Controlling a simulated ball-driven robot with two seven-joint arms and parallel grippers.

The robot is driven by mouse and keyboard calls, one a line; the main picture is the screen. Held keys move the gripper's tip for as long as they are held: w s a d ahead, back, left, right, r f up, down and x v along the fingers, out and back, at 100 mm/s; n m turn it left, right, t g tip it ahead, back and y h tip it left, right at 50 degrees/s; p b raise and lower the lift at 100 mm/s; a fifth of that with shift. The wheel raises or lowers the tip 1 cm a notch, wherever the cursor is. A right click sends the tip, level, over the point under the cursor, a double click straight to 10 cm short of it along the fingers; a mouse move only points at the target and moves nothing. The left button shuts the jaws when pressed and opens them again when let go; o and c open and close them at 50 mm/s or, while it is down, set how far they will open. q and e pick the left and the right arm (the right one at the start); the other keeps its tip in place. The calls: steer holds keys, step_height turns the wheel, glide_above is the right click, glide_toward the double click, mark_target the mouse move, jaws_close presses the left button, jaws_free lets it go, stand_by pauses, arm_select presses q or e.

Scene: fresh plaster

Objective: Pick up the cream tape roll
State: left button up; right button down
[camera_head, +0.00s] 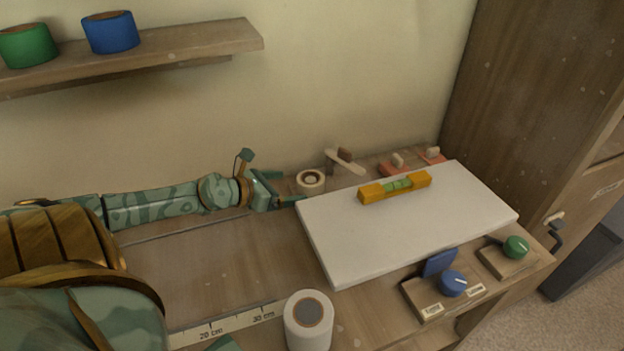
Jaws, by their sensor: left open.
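The cream tape roll (310,182) stands on the wooden bench near the wall, just behind the corner of a white board. My left gripper (287,188) reaches in from the left with its jaws open, just left of the roll. One finger points toward the roll's left side, and the other passes in front, close to the board's edge. I cannot tell whether either finger touches the roll.
A white board (350,238) with a yellow spirit level (394,187) fills the right of the bench. A white cylinder (308,322) stands in front. Trowels lie at the back. Blue (111,34) and green (27,47) rolls sit on a shelf.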

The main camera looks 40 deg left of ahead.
mark_target(299, 185)
arm_select(q)
steer(key=x, duration=0.3)
steer(key=shift+w+f, duration=0.1)
steer(key=shift+w, duration=0.25)
steer(key=shift+b+x, duration=0.4)
steer(key=shift+x, duration=2.65)
steer(key=shift+d, duration=0.15)
steer(key=shift+c, duration=0.2)
steer(key=c, duration=1)
